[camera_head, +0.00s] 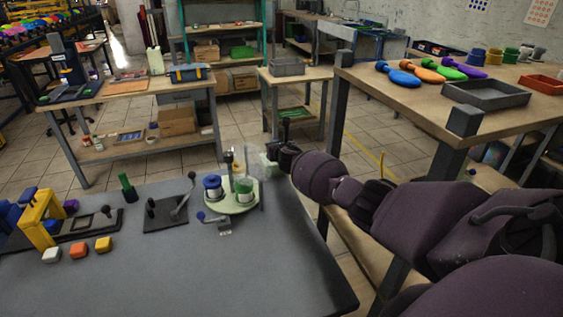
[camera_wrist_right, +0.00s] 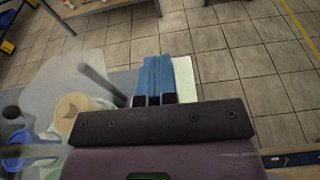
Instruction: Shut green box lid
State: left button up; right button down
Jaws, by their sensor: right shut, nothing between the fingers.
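A round pale-green stand (camera_head: 233,203) on the grey table holds a green-topped pot (camera_head: 244,188) and a blue-topped pot (camera_head: 212,184). A translucent lid-like panel (camera_head: 254,160) stands raised behind it. The panel also shows in the right wrist view (camera_wrist_right: 55,85), on the left. My right gripper (camera_head: 270,157) is beside the panel's right side; contact cannot be told. In the right wrist view my right gripper (camera_wrist_right: 155,98) is shut and empty. Blue and pale-green strips show beyond its fingers; what they belong to is unclear. My left gripper is out of view.
A lever press (camera_head: 167,210) and a yellow frame (camera_head: 40,218) stand left of the stand. Orange and white blocks lie near the frame. A wooden table (camera_head: 450,77) with a grey tray (camera_head: 486,95) is at the right. The grey table's front right area is clear.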

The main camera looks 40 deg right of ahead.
jog(key=b+x, duration=0.2)
jog(key=shift+w+d+f, duration=0.1)
jog(key=shift+w+f, duration=0.2)
jog(key=shift+w, duration=0.05)
jog(key=shift+w+b, duration=0.3)
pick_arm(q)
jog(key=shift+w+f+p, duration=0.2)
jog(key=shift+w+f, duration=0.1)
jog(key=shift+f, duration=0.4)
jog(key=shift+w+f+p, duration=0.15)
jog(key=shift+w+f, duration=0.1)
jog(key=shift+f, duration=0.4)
pick_arm(e)
jog(key=shift+w+d+f, duration=0.15)
jog(key=shift+w+d, duration=0.05)
jog(key=shift+w, duration=0.2)
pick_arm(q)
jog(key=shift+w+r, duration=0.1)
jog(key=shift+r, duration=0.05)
pick_arm(e)
jog(key=shift+f, duration=0.1)
